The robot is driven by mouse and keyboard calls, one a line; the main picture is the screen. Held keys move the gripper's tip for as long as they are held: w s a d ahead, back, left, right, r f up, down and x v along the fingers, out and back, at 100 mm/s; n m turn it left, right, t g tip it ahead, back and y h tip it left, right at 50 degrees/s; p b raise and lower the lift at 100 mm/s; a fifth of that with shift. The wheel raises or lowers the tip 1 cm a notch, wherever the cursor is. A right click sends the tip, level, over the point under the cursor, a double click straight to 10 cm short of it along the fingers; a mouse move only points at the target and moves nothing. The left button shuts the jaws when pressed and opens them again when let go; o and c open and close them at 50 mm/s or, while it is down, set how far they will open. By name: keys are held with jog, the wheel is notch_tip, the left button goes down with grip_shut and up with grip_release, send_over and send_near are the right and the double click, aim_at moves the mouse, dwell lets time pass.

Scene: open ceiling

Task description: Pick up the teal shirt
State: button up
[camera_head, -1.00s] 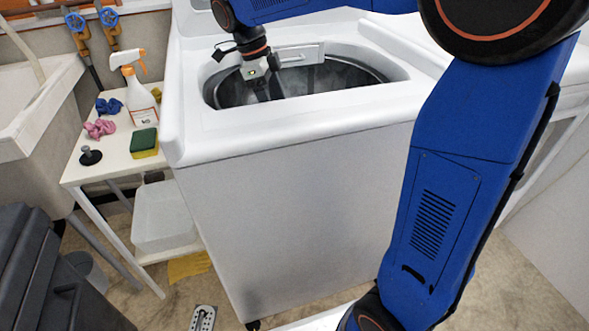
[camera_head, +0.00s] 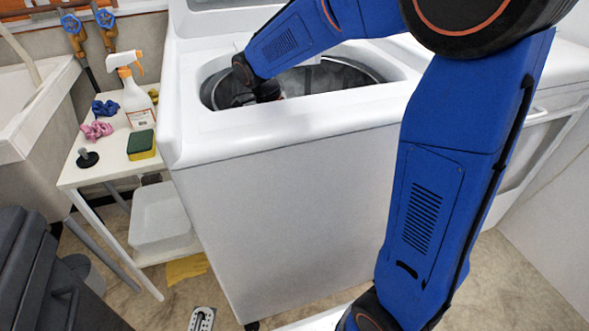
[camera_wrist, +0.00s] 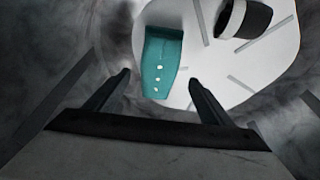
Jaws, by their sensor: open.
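The teal shirt (camera_wrist: 161,62) lies folded at the bottom of the washer drum, with a few pale dots down its middle, in the wrist view. My gripper (camera_wrist: 160,82) is open and empty inside the drum, its two fingers apart. The shirt shows beyond and between the fingertips, apart from them. In the head view the shirt and the fingers are hidden; my arm reaches down into the opening of the top-loading washer (camera_head: 280,190).
A dark rolled item with a white band (camera_wrist: 243,18) lies on the drum floor (camera_wrist: 265,62), right of the shirt. The drum wall surrounds my gripper. Left of the washer, a side table (camera_head: 112,172) holds a spray bottle (camera_head: 137,100), a sponge (camera_head: 141,144) and small cloths.

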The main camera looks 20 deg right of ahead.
jog(key=shift+x, duration=2.3)
jog(key=shift+a, duration=0.15)
jog(key=c, duration=1.3)
jog(key=shift+r, duration=0.1)
jog(key=shift+r, duration=0.35)
jog(key=shift+w+r, duration=0.15)
jog(key=shift+r, duration=0.05)
jog(key=w+d, duration=0.2)
jog(key=w, duration=0.1)
jog(key=shift+w, duration=0.15)
notch_tip(320, 180, up, 14)
